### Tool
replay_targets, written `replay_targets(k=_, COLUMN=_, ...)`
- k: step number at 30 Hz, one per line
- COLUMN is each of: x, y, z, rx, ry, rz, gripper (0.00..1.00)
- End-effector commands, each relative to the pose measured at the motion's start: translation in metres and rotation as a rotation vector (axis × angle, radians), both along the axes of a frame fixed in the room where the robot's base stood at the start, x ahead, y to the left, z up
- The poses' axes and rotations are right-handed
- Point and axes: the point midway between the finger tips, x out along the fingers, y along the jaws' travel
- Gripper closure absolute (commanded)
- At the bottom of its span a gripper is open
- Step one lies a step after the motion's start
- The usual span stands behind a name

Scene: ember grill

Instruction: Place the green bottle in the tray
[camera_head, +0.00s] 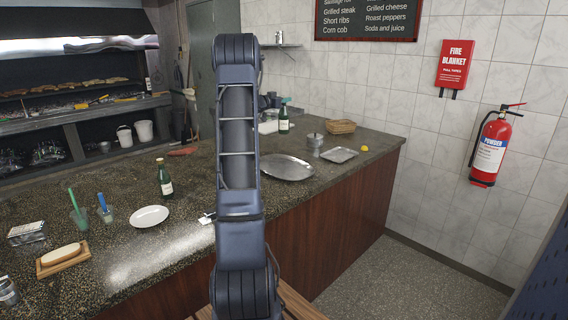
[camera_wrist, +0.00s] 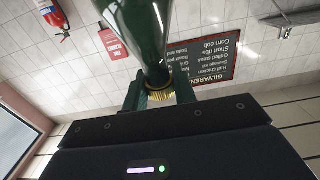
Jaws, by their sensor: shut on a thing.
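My gripper (camera_wrist: 158,91) is shut on the neck of a green bottle (camera_wrist: 141,35) in the wrist view, just by its gold collar. The wrist picture is upside down, so the bottle hangs upright below the jaws. In the head view my arm hides most of the gripper; a green bottle with a white label (camera_head: 284,125) shows just right of the arm and seems to be the held one. A small square metal tray (camera_head: 340,155) lies on the counter to its right. A large oval metal platter (camera_head: 287,168) lies nearer, beside my arm.
Another green bottle (camera_head: 165,180) stands on the counter at left, near a white plate (camera_head: 149,217). A metal pot (camera_head: 314,143) and a wicker basket (camera_head: 341,127) stand close to the square tray. A fire extinguisher (camera_head: 490,148) hangs on the right wall.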

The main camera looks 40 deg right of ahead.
Motion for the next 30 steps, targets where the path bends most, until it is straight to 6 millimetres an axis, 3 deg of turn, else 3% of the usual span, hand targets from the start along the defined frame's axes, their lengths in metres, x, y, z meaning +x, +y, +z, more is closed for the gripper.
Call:
replay_targets(k=5, x=0.000, y=-0.002, z=-0.025, rx=0.001, ry=0.003, rz=-0.003, gripper=1.00)
replay_targets(k=21, x=-0.001, y=-0.002, z=-0.134, rx=0.001, ry=0.002, rz=-0.002, gripper=1.00)
replay_targets(k=30, x=-0.001, y=-0.001, z=-0.157, rx=-0.001, ry=0.000, rz=-0.002, gripper=1.00)
